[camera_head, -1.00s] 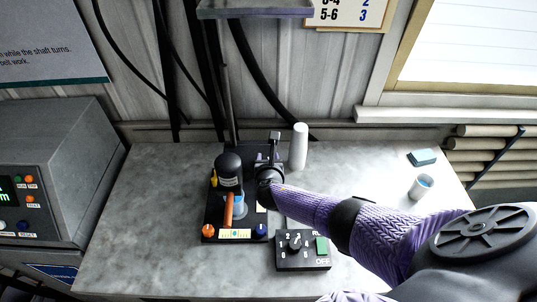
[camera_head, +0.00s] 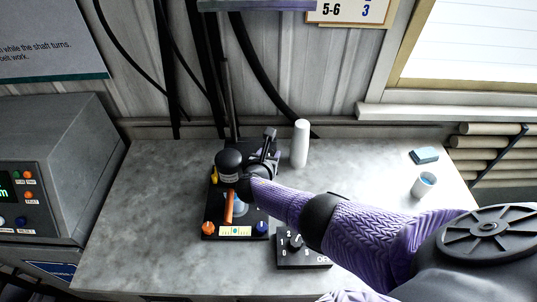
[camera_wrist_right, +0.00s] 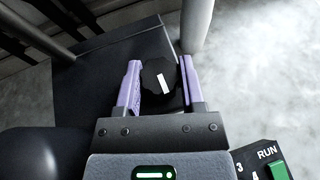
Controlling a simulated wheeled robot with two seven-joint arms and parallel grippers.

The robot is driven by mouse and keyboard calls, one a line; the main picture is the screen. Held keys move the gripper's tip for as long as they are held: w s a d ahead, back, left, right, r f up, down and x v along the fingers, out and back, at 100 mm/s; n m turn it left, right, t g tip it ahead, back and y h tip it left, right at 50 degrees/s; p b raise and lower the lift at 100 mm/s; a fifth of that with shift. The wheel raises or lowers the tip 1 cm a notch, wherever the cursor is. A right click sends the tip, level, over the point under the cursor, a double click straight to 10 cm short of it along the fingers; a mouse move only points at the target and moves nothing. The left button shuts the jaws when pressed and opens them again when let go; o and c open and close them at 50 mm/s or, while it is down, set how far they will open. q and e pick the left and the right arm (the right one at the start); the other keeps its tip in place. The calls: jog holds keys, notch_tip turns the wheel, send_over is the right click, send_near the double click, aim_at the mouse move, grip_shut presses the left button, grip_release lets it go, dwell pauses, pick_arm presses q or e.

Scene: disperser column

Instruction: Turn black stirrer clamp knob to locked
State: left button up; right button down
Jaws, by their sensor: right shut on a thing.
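The black stirrer clamp knob (camera_wrist_right: 158,78) has a scalloped rim and a white pointer bar, slightly tilted, in the right wrist view. My right gripper (camera_wrist_right: 160,66) has its two purple fingers on either side of the knob and is shut on it. In the head view my right gripper (camera_head: 266,155) reaches in beside the stirrer's black head (camera_head: 229,162), and the knob cannot be made out there. The stirrer's black base (camera_head: 212,220) stands on the bench. My left gripper is not in view.
A dial box (camera_head: 290,262) stands at the front, partly behind my right arm. A white cylinder (camera_head: 300,143) stands close behind the clamp. A cup (camera_head: 423,185) and a blue block (camera_head: 424,155) are at the right. The bench (camera_head: 150,190) is clear at the left.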

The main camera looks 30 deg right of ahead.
jog(key=shift+c, duration=1)
grip_release()
jog(key=p+v, duration=0.5)
jog(key=v, duration=0.5)
jog(key=shift+p, duration=0.35)
